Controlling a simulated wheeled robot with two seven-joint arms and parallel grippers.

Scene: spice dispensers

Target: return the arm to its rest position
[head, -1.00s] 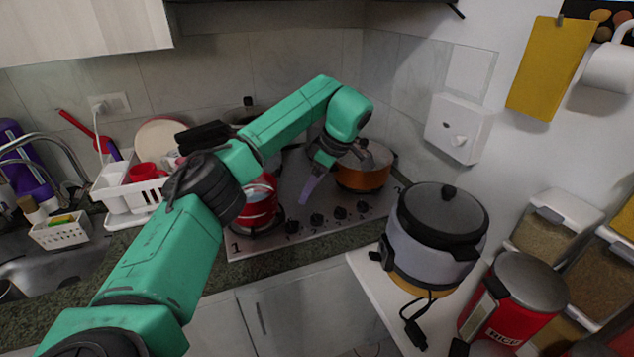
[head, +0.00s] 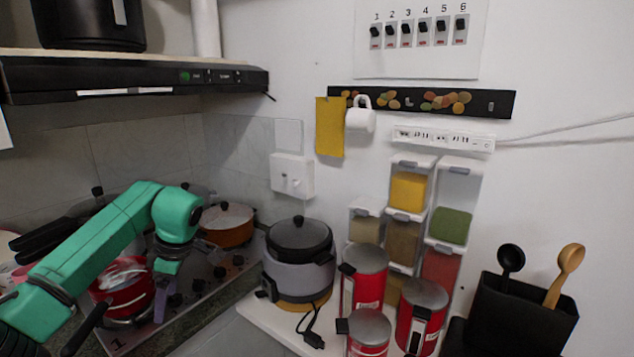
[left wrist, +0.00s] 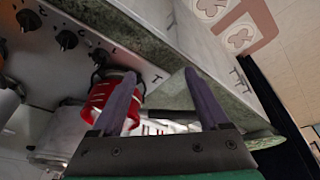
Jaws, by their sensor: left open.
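My left arm comes in from the left in the head view, bent over the stove. Its left gripper (head: 163,298) points down beside the red pot (head: 122,290). In the left wrist view the two purple fingers of my left gripper (left wrist: 160,88) are spread apart with nothing between them that they grip. The red pot also shows there (left wrist: 103,103), partly behind one finger; whether they touch I cannot tell. My right gripper is not in view.
An orange pot (head: 228,232) stands at the back of the stove (head: 200,297). A rice cooker (head: 300,270), red canisters (head: 365,282) and spice dispensers (head: 402,240) stand to the right. A range hood (head: 130,80) hangs above. The counter edge (left wrist: 135,45) runs close by the fingers.

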